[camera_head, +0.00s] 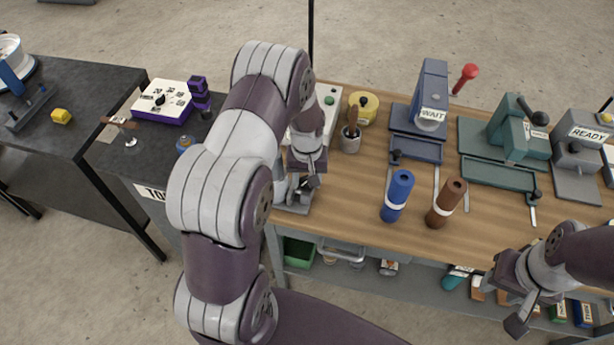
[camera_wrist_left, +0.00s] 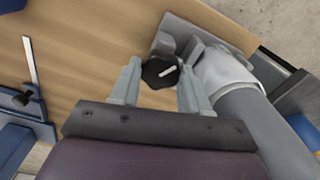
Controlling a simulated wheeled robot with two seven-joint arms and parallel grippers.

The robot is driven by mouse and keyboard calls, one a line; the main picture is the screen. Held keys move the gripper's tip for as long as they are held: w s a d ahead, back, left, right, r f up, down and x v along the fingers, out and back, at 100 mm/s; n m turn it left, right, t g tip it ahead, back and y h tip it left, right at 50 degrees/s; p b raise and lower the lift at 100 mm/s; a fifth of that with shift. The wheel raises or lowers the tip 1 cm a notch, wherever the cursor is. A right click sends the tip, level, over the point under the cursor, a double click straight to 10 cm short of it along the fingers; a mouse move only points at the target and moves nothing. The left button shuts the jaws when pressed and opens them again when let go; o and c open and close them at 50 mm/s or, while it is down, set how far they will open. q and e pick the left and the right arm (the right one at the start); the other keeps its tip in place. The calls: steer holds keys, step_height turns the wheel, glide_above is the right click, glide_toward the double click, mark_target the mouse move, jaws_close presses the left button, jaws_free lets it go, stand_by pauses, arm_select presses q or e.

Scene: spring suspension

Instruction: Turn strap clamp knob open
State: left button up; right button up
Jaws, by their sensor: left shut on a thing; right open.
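The strap clamp's black knob (camera_wrist_left: 160,71) has a pale pointer mark and shows in the left wrist view. My left gripper (camera_wrist_left: 159,84) is shut on it, with one fingertip on each side. The grey clamp base (camera_wrist_left: 185,33) lies behind the knob, beside a pale grey rounded part. In the head view my left gripper (camera_head: 309,181) is over the clamp (camera_head: 293,205) at the left end of the wooden bench. My arm hides much of the clamp and the knob there. My right gripper (camera_head: 515,303) is open and empty near the bench's front right edge.
Blue, green and grey fixtures line the back. A dark table (camera_head: 85,95) stands at left.

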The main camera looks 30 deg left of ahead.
arm_select(q)
steer(key=n, duration=0.6)
steer(key=shift+n, duration=0.3)
stand_by(0.4)
steer(key=o, duration=0.8)
step_height(320, 180, up, 13)
steer(key=b, duration=0.1)
steer(key=shift+f, duration=0.2)
